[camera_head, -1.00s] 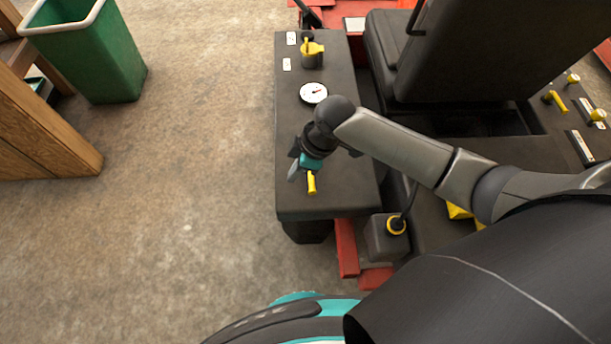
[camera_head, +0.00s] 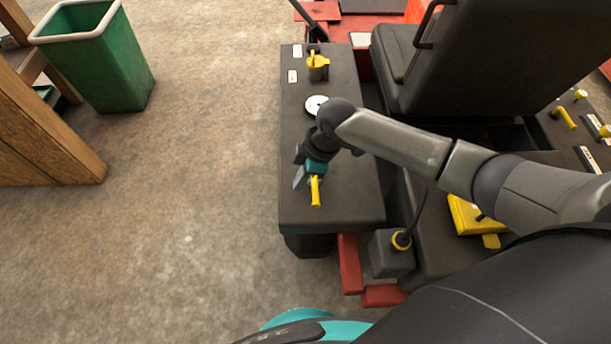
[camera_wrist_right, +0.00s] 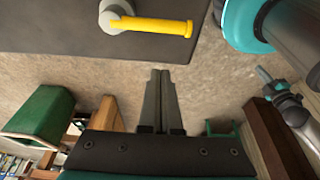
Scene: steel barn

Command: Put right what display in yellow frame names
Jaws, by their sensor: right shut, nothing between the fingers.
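A dark console (camera_head: 330,140) beside the seat carries a yellow-handled lever (camera_head: 316,190) near its front end. The lever also shows in the right wrist view (camera_wrist_right: 150,25), its yellow bar lying crosswise on a grey hub. My right gripper (camera_head: 300,178) is at the console's left edge, close beside the lever. In the right wrist view its fingers (camera_wrist_right: 160,85) are together and empty, apart from the lever. A second yellow handle (camera_head: 318,62) and a white round gauge (camera_head: 316,104) sit farther back on the console. No display in a yellow frame can be made out. My left gripper is not in view.
A black seat (camera_head: 480,60) stands right of the console. A yellow pedal-like part (camera_head: 475,216) and a grey box with a stick (camera_head: 390,255) are nearer. A green bin (camera_head: 100,60) and a wooden post (camera_head: 45,135) stand at left. Floor between is clear.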

